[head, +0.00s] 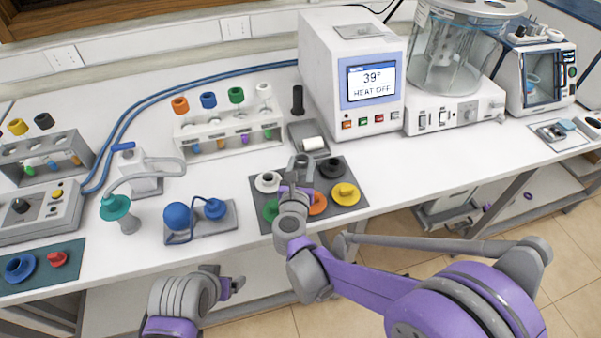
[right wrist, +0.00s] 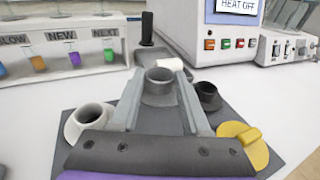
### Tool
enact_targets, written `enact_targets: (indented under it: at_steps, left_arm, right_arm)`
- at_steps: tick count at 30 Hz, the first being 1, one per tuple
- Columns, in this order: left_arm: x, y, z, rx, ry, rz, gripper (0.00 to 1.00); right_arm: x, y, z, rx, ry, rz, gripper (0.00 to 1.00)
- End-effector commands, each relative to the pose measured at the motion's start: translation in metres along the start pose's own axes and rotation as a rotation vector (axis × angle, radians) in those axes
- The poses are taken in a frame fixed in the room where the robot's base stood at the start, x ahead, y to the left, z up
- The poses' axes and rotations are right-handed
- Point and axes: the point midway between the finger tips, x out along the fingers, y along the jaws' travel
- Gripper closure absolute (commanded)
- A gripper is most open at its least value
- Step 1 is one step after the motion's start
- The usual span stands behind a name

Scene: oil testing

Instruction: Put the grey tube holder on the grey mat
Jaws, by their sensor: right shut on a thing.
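The grey tube holder (right wrist: 158,82) is a small round cup on a flared base, upright between the fingers of my right gripper (head: 301,168). My right gripper is shut on it, over the far part of the grey mat (head: 334,211); the mat also shows in the right wrist view (right wrist: 232,113). I cannot tell whether the holder touches the mat. The arm hides part of the mat. My left gripper (head: 231,285) is low in front of the table edge, away from the holder; its jaw opening is unclear.
On the mat stand white (head: 267,181), black (head: 332,167), green (head: 270,210), orange (head: 317,204) and yellow (head: 346,193) holders, close around my right gripper. Behind are a tube rack (head: 228,138), a black post (head: 298,100) and the heater (head: 350,75).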

Motion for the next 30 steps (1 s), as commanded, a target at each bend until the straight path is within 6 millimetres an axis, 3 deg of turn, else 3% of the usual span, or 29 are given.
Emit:
enact_targets:
  at_steps: [6,30]
  left_arm:
    - [0.003,0.0,0.003,0.0,-0.002,0.0,0.14]
    - [0.013,0.0,0.012,0.0,-0.009,0.0,0.14]
  right_arm:
    - [0.004,0.0,-0.028,0.0,0.0,0.0,1.0]
    - [0.006,0.0,-0.041,0.0,0.0,0.0,1.0]
